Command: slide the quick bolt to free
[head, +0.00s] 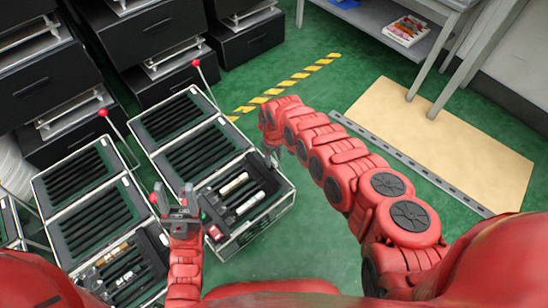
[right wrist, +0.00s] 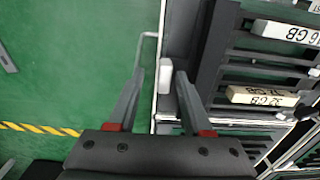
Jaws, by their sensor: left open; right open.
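No part is clearly identifiable as the quick bolt. A small white block (right wrist: 166,76) at the case's edge in the right wrist view may be its handle; I cannot be sure. My right gripper (right wrist: 160,78) is open, with its fingertips on either side of the white block; contact cannot be told. In the head view my right gripper (head: 270,148) is at the right side of the open case (head: 262,232), and its fingers are hard to see. My left gripper (head: 174,203) is open and empty, over the left edge of that case.
The case holds light labelled sticks (right wrist: 262,96) in dark slots. A thin bent grey rod (right wrist: 148,36) stands beside the white block. A red-tipped lever (head: 196,64) rises behind the case. Another open case (head: 82,217) stands at left.

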